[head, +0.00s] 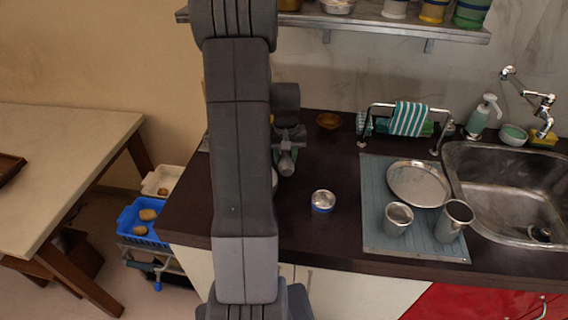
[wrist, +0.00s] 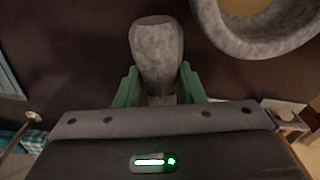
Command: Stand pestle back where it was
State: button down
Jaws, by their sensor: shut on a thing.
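A grey stone pestle (wrist: 157,50) is held between the green fingers of my gripper (wrist: 158,76). In the wrist view its thick rounded end sticks out beyond the fingers, and its other end is hidden behind them. In the head view the pestle (head: 286,162) shows just right of my arm, below the gripper (head: 287,142), over the dark counter. A grey stone mortar (wrist: 219,35) shows in part at the top right of the wrist view, apart from the pestle. In the head view my arm hides most of that spot.
The dark counter (head: 305,240) also bears a small lidded tin (head: 323,201), a brown bowl (head: 328,121) and a blue-grey mat (head: 374,210) with metal cups and a plate. A towel rack (head: 375,107) and sink (head: 515,185) are to the right. A shelf (head: 400,25) hangs above.

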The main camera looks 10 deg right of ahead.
jog(key=shift+f, duration=1.75)
jog(key=shift+f, duration=0.15)
jog(key=c, duration=0.9)
grip_release()
jog(key=shift+c, duration=0.2)
